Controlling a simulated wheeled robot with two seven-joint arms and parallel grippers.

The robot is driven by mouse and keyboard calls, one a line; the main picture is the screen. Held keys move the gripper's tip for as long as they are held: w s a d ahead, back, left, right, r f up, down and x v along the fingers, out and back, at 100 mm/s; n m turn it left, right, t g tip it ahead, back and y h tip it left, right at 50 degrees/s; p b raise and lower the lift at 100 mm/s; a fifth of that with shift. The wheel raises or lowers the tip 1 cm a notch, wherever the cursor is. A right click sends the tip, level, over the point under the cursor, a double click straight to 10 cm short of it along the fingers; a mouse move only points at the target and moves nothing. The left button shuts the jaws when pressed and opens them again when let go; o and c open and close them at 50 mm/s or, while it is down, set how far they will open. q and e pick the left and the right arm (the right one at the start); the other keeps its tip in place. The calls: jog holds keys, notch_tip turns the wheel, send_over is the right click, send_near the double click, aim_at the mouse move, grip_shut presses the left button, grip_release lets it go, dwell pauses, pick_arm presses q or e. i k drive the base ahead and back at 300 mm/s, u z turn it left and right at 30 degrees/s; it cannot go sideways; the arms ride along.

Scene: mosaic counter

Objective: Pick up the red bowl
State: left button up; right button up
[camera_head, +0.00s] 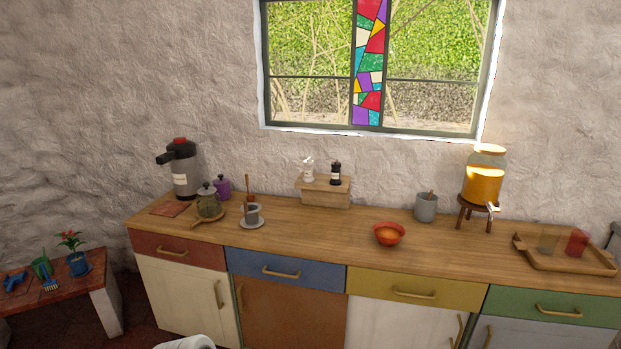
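The red bowl (389,234), orange-red and small, stands upright on the wooden counter (330,232), near its front edge and above the yellow drawer. Nothing touches it. No gripper shows in the head view. A white rounded part at the bottom edge, left of centre, may be part of my own body; I cannot tell.
A grey cup (426,208) stands behind and right of the bowl. A drink dispenser (482,180) and a wooden tray (600,262) with two glasses are farther right. A small wooden shelf (325,195) stands behind left. The counter left of the bowl is clear up to a saucer (243,224).

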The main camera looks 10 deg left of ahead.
aim_at(388, 234)
jog(key=u, duration=0.7)
jog(key=i, duration=0.65)
jog(key=u, duration=0.6)
jog(key=i, duration=0.8)
jog(key=z, duration=0.85)
jog(key=i, duration=0.45)
jog(key=z, duration=0.5)
